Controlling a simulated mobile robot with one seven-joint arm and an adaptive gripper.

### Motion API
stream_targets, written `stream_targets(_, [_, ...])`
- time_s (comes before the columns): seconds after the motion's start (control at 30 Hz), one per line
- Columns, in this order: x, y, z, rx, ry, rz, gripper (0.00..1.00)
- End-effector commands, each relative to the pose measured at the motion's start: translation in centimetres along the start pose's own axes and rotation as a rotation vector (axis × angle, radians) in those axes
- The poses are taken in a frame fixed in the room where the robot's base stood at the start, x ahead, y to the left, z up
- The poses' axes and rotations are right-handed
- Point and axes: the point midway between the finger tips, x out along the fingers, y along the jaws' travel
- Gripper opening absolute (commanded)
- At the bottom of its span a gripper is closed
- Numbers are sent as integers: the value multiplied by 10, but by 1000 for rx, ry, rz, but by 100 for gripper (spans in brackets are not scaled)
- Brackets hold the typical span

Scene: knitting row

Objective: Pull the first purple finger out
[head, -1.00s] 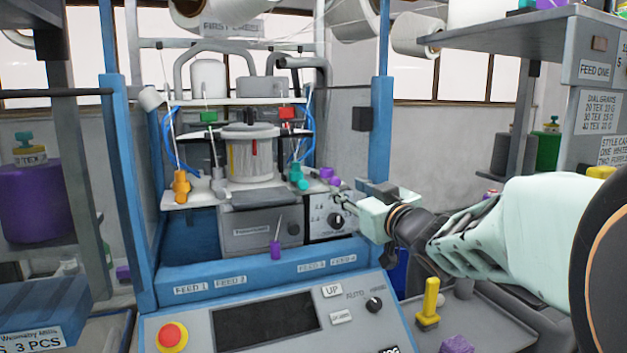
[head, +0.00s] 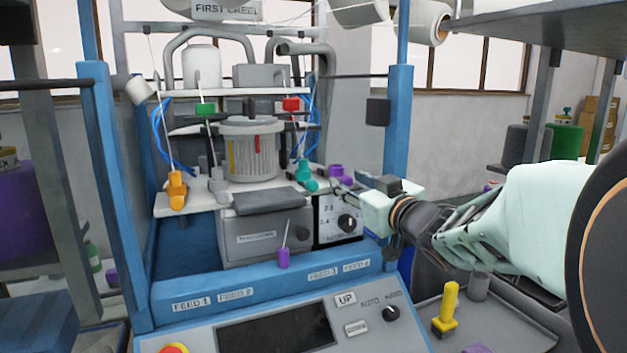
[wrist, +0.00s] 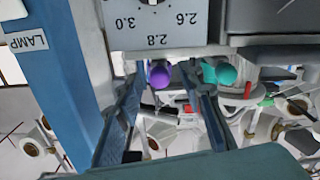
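The purple finger (head: 337,171) stands at the right end of the white machine shelf, just right of the teal finger (head: 308,184). My gripper (head: 344,190) reaches in from the right, with its tips close to the purple finger. In the wrist view my gripper (wrist: 165,85) is open, with two dark fingers apart. The purple finger's round end (wrist: 158,75) shows between them, nearer the left one. The teal finger (wrist: 222,74) lies at the right finger, on its outer side. I cannot tell whether either finger touches purple.
The dial panel (head: 338,220) with its black knob sits just below my gripper. A blue post (head: 396,150) rises close behind my wrist. An orange finger (head: 176,190) is at the shelf's left. Another purple piece (head: 283,258) stands on the blue front ledge.

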Motion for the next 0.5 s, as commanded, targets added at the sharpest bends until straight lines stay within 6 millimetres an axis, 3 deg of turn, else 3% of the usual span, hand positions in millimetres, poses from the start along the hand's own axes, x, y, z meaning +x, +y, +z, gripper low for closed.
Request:
stream_targets(0.33, [0, 0, 0, 0, 0, 0, 35])
stream_targets(0.5, [0, 0, 0, 0, 0, 0, 16])
